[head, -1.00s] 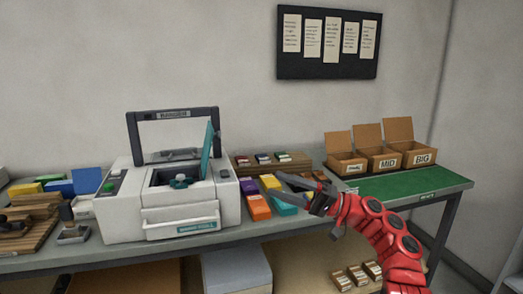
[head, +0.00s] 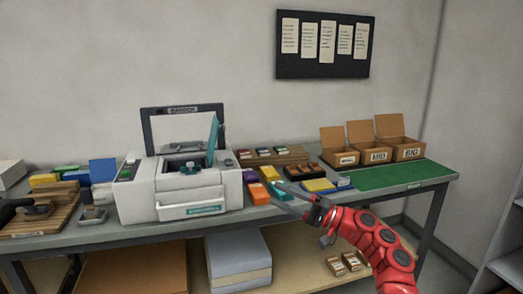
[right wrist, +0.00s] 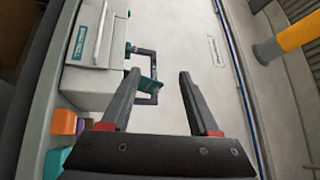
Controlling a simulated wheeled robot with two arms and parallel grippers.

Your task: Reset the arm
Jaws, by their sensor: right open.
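My right arm is red and comes in from the lower right in the head view. Its gripper (head: 292,202) is open and empty, in front of the table's front edge and the coloured ink boxes. In the right wrist view its two dark fingers (right wrist: 152,95) are spread apart with nothing between them. A white printer-like machine (head: 135,202) stands on the table with its lid raised; it also shows in the right wrist view (right wrist: 88,85). My left gripper does not show clearly in either view.
The grey table (head: 70,238) carries coloured boxes (head: 258,193), a green mat (head: 400,178) and open cardboard boxes (head: 408,153) at the right. A wooden rack (head: 50,215) stands at the left. A lower shelf (head: 310,275) holds a paper stack (head: 238,240) and small boxes (head: 345,263).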

